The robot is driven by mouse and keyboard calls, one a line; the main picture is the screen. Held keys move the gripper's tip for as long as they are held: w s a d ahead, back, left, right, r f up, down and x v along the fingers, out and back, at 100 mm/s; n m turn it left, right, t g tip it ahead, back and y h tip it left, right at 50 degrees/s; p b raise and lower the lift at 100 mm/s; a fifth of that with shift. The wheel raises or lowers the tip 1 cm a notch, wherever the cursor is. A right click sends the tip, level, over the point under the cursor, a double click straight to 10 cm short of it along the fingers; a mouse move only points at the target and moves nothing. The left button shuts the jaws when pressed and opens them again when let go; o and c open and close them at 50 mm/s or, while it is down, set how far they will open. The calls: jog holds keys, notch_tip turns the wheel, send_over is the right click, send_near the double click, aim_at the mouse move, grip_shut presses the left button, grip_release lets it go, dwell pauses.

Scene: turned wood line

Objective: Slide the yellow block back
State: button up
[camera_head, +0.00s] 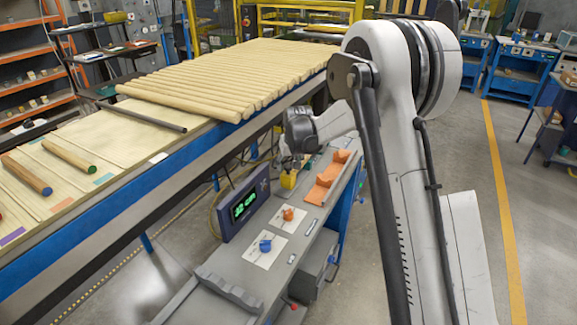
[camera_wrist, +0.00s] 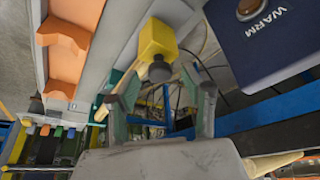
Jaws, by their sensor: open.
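The yellow block (camera_head: 288,180) sits at the far end of the grey bench, behind the dark display box. In the wrist view the yellow block (camera_wrist: 157,39) is just beyond my fingertips, with a dark round knob or peg on its near side. My gripper (camera_wrist: 167,84) is open, one finger on each side of that dark part, and I see no clear contact. In the head view my gripper (camera_head: 291,163) is above and close to the block, small and partly hidden by my own arm.
An orange cradle (camera_head: 331,177) stands right of the block; it also shows in the wrist view (camera_wrist: 66,45). The display box (camera_head: 243,205) is to the left. Blue (camera_head: 265,246) and orange (camera_head: 288,214) knobs sit on the nearer bench. A table of wooden rods (camera_head: 225,75) runs along the left.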

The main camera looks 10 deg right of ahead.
jog(key=shift+w+f, duration=0.2)
jog(key=shift+f, duration=0.3)
grip_shut()
